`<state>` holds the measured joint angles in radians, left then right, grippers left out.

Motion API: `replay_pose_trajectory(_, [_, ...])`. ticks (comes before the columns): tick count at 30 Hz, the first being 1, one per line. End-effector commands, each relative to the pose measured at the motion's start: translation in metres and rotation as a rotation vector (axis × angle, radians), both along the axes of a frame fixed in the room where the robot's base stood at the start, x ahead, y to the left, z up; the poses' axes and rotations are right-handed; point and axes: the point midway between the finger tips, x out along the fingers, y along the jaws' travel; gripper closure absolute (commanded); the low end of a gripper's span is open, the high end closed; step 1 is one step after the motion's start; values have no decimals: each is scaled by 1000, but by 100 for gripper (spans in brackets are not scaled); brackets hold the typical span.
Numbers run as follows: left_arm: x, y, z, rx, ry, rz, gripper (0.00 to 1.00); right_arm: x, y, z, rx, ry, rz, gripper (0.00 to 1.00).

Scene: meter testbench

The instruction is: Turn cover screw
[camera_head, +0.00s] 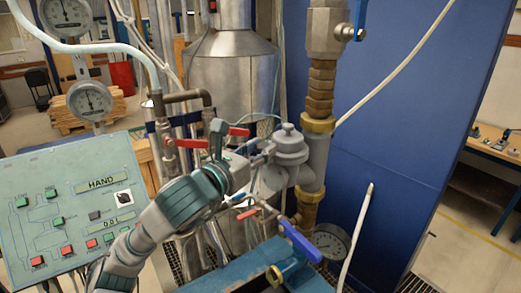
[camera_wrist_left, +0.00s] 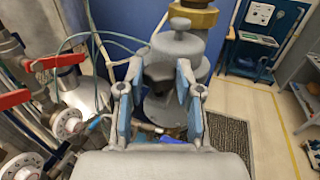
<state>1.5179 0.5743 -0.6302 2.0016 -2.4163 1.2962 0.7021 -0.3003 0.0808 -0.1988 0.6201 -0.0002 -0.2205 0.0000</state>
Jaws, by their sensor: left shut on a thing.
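The grey meter (camera_head: 290,148) with a round lidded top stands on the pipework right of the picture's middle. It also fills the upper middle of the wrist view (camera_wrist_left: 178,48). My left gripper (camera_head: 264,154) reaches it from the left, fingertips at its near side. In the wrist view the two blue-grey fingers (camera_wrist_left: 158,76) stand on either side of a dark part at the meter's front, the cover screw (camera_wrist_left: 158,72). They are shut on it, though its exact outline is hard to make out. My right gripper is not in view.
A brass-fitted vertical pipe (camera_head: 322,75) rises just right of the meter. Red-handled valves (camera_head: 192,143) and a blue-handled valve (camera_head: 300,242) are close to my arm. A control panel (camera_head: 70,205) stands at left, a blue wall (camera_head: 410,120) behind.

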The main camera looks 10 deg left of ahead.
Motion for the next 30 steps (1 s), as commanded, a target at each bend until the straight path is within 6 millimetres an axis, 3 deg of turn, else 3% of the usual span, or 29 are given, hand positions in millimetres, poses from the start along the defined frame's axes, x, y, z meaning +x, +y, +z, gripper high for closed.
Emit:
replay_pose_trajectory(17, [1, -1, -6, 5, 14, -54, 100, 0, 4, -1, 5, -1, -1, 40])
replay_pose_trajectory(30, [6, 6, -4, 1, 14, -359, 100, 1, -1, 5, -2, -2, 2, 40])
